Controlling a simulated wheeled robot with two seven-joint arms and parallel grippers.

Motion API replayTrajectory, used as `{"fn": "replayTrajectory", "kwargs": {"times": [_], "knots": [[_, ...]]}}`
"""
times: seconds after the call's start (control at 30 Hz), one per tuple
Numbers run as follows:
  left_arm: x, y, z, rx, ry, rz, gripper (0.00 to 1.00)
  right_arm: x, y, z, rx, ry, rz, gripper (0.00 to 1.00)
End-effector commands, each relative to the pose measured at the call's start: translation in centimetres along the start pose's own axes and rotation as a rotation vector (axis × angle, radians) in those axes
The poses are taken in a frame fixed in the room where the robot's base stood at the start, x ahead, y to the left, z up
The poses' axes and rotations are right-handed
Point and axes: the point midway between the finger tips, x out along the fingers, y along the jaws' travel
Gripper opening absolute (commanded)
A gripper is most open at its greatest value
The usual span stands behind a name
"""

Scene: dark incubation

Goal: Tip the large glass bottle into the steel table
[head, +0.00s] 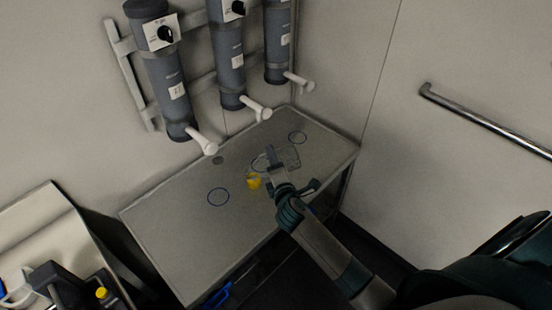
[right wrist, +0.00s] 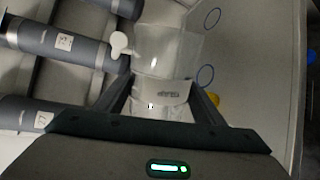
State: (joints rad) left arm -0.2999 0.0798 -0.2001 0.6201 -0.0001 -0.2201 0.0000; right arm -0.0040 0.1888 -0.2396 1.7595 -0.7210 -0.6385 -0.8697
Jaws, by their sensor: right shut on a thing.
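The steel table (head: 165,215) stands against the wall, with blue rings marked on its top. My right gripper (head: 276,162) is over its right half. In the right wrist view the gripper (right wrist: 160,98) is shut on the large glass bottle (right wrist: 168,45), which is clear and has a pale band with small print. In the head view the bottle (head: 290,157) shows faintly beyond the fingers, over the table. I cannot tell its exact tilt or whether it touches the table. My left gripper is not in view.
A small yellow object (head: 253,182) is beside the gripper. Grey cylinders (head: 170,85) with white spouts (head: 204,142) hang above the table's back edge. A metal handrail (head: 485,120) is on the right wall. A bench with a dark yellow-capped item (head: 101,293) is at lower left.

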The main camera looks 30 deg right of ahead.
Motion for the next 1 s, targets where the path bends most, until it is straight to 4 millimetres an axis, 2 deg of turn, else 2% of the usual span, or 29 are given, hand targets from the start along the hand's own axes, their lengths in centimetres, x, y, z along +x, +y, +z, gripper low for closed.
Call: {"fn": "replayTrajectory", "kwargs": {"times": [0.4, 0.83, 1.0], "knots": [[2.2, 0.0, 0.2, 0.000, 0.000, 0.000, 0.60, 0.8, -3.0, -0.1, 0.289, 0.079, 0.002, 0.23], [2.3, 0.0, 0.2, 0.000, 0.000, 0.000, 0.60, 0.9, -3.2, 0.0, 0.332, 0.090, 0.001, 0.23], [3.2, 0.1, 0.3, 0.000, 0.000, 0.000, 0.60, 1.2, -4.3, -0.4, 0.409, 0.111, 0.000, 0.23]]}}
